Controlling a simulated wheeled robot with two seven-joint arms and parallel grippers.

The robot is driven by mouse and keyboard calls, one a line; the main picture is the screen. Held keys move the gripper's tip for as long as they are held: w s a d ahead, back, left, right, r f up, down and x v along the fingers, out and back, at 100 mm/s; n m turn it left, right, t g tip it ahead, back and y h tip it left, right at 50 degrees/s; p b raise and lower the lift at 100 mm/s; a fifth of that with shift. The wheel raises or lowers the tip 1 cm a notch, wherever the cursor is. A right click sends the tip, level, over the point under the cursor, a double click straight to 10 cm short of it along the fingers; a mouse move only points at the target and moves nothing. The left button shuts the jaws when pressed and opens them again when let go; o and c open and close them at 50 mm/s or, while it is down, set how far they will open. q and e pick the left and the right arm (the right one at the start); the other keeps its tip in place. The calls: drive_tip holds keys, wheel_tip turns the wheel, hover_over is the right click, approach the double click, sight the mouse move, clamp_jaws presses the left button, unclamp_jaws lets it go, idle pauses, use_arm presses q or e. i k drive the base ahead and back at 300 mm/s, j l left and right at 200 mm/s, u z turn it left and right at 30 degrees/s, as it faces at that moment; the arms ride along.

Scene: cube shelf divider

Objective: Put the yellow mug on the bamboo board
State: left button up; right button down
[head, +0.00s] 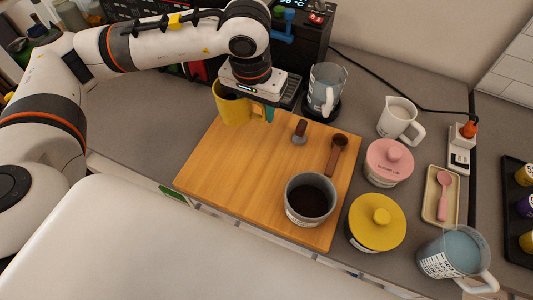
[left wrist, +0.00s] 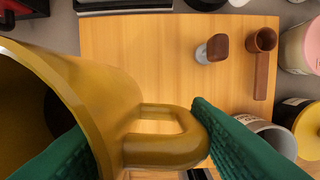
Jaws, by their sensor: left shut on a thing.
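The yellow mug (head: 234,106) is at the back left corner of the bamboo board (head: 222,163) in the head view. My left gripper (head: 262,108) is shut on it, with a green finger beside the handle. In the left wrist view the mug (left wrist: 95,85) fills the left side, its handle (left wrist: 165,148) between the green fingers. The board (left wrist: 150,50) lies beyond it in that view. I cannot tell whether the mug touches the board. My right gripper is not in view.
On the board stand a tamper (head: 300,131), a brown scoop (head: 336,155) and a grey cup of dark contents (head: 309,199). A pink-lidded jar (head: 388,162) and yellow-lidded jar (head: 376,222) stand right of it. The board's left half is clear.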

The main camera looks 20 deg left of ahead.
sight(270, 165)
drive_tip(key=l+u, duration=0.15)
drive_tip(key=u, duration=0.9)
drive_tip(key=k+l, duration=0.15)
drive_tip(key=l, duration=0.15)
drive_tip(key=k+l, duration=0.1)
drive_tip(key=l, duration=0.2)
drive_tip(key=k+l+u, duration=0.1)
drive_tip(key=l, duration=0.25)
drive_tip(key=k, duration=0.05)
